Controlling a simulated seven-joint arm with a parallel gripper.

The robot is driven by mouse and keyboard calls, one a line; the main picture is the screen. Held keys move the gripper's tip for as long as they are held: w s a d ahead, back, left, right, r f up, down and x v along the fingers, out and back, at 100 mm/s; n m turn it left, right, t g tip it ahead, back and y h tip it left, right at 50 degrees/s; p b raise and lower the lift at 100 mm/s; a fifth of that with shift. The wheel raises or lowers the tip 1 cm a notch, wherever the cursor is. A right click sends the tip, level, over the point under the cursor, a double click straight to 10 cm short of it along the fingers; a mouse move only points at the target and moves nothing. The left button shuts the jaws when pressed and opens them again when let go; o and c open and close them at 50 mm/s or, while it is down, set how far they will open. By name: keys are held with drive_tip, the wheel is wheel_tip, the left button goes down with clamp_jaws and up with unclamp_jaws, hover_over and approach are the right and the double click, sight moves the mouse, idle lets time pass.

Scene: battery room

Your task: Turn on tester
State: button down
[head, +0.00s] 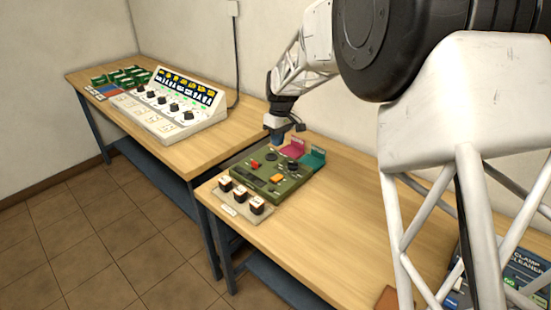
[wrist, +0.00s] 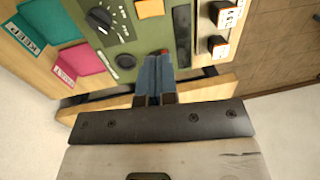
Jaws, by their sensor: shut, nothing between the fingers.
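The tester is a green box (head: 262,190) on the near wooden table. Its top carries a red control (head: 255,164), an orange button (head: 276,179) and black knobs (head: 292,165). In the wrist view its panel (wrist: 148,35) fills the upper middle, with the large pointer knob (wrist: 100,18), a small knob (wrist: 125,62) and the orange button (wrist: 150,8). My gripper (head: 277,138) is over the tester's back edge. It is shut and empty. In the wrist view my fingertips (wrist: 159,60) partly hide the red control (wrist: 165,52); I cannot tell whether they touch it.
A teal pad (head: 312,159) and a pink pad (head: 293,148) lie behind the tester. A tray of batteries (head: 233,210) stands in front. A white console (head: 170,108) and green racks (head: 122,76) are on the far table.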

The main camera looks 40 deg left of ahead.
sight(276, 177)
drive_tip(key=f, duration=0.4)
drive_tip(key=s+f, duration=0.1)
drive_tip(key=f, duration=0.8)
drive_tip(key=shift+s+f, duration=0.3)
drive_tip(key=shift+f, duration=0.05)
drive_tip(key=shift+s+f, duration=0.1)
drive_tip(key=shift+f, duration=0.15)
drive_tip(key=shift+r, duration=0.1)
drive_tip(key=shift+w+r, duration=0.25)
drive_tip(key=shift+w, duration=0.5)
drive_tip(key=shift+r, duration=0.1)
wheel_tip(276, 177, up, 14)
drive_tip(key=s, duration=0.1)
drive_tip(key=shift+s, duration=0.35)
idle(0.5)
